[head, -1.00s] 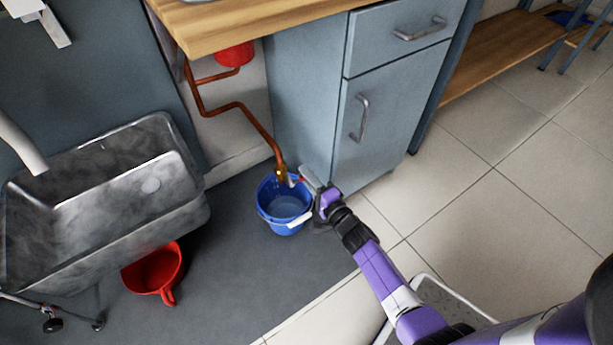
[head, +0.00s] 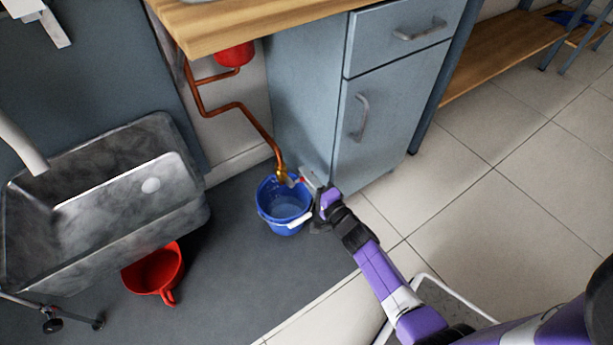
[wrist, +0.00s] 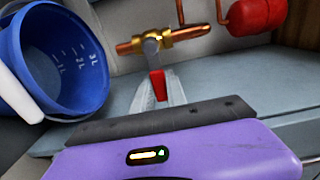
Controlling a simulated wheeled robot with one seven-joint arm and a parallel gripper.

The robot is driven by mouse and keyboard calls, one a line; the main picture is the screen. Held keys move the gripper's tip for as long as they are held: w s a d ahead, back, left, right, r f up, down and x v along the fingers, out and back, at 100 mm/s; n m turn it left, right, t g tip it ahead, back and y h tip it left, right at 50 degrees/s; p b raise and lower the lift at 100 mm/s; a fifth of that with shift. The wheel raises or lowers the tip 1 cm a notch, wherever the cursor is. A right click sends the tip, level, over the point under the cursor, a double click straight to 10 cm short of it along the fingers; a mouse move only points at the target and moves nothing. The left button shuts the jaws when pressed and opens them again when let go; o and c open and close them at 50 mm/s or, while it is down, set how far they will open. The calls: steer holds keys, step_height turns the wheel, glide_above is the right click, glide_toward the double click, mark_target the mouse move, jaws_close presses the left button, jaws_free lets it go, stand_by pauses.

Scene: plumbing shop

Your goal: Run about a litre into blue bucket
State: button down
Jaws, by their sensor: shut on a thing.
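The blue bucket (head: 266,215) stands upright on the dark mat, under the end of the copper pipe. In the wrist view the bucket (wrist: 90,85) is at the left, with 1 L, 2 L and 3 L marks inside. The brass valve (head: 281,173) sits at the pipe's end and also shows in the wrist view (wrist: 180,36). My gripper (head: 306,180) is shut on the valve's red lever (wrist: 156,84), just right of the bucket.
A grey cabinet (head: 385,110) rises close behind my gripper. The tiled floor (head: 500,220) at the right is clear.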

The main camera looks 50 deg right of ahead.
stand_by(0.6)
steer(key=shift+f+m+p, duration=0.15)
steer(key=shift+m+p, duration=0.55)
steer(key=shift+p, duration=0.25)
steer(key=f+m, duration=0.1)
steer(key=m, duration=0.1)
steer(key=f+m, duration=0.1)
steer(key=m, duration=0.1)
steer(key=shift+a+f+p, duration=0.1)
steer(key=shift+a+p, duration=0.2)
steer(key=shift+p, duration=0.1)
steer(key=c, duration=1.3)
jaws_free()
steer(key=shift+c, duration=0.2)
steer(key=p+v, duration=0.2)
steer(key=v, duration=0.5)
steer(key=shift+s, duration=0.4)
steer(key=shift+a, duration=0.1)
